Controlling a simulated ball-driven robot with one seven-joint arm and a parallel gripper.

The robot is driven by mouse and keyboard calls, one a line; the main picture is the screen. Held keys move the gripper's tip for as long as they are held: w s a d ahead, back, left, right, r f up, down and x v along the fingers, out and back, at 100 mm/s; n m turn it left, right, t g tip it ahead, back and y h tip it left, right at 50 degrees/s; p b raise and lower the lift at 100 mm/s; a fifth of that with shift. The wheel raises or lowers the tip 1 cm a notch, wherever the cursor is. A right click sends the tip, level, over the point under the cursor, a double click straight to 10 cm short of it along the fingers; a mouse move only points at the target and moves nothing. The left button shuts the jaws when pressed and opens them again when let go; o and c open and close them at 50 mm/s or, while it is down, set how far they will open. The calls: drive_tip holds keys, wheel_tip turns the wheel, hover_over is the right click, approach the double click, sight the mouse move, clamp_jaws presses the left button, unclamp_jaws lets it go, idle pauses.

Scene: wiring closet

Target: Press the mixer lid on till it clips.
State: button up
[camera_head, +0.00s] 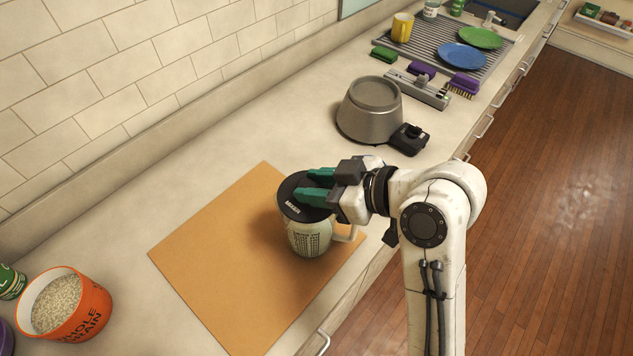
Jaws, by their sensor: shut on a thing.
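The dark round mixer lid (287,207), with pale lettering on it, lies over the top of a pale green mixer cup (308,239). The cup stands upright on an orange-tan mat and has a handle at its right side. My gripper (306,186) comes in from the right with its two green fingers at the top of the lid. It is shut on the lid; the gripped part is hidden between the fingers. The lid looks roughly level on the cup, but I cannot tell whether it is clipped.
The tan mat (215,260) has bare room to the left. An orange tub of grain (88,322) stands at front left. A grey round appliance (362,124) with a black box (408,138) stands behind. Farther back are brushes and a drying rack with a blue plate (461,56).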

drive_tip(key=shift+f+b, duration=0.7)
drive_tip(key=shift+f, duration=0.4)
drive_tip(key=o, duration=1.1)
drive_tip(key=shift+r, duration=0.1)
drive_tip(key=p+v, duration=0.3)
drive_tip(key=v, duration=0.2)
drive_tip(key=shift+d, duration=0.1)
drive_tip(key=b+v, duration=0.1)
drive_tip(key=v, duration=0.9)
drive_tip(key=shift+s+d+r+b, duration=0.15)
drive_tip(key=shift+d+b, duration=0.1)
drive_tip(key=shift+b, duration=0.1)
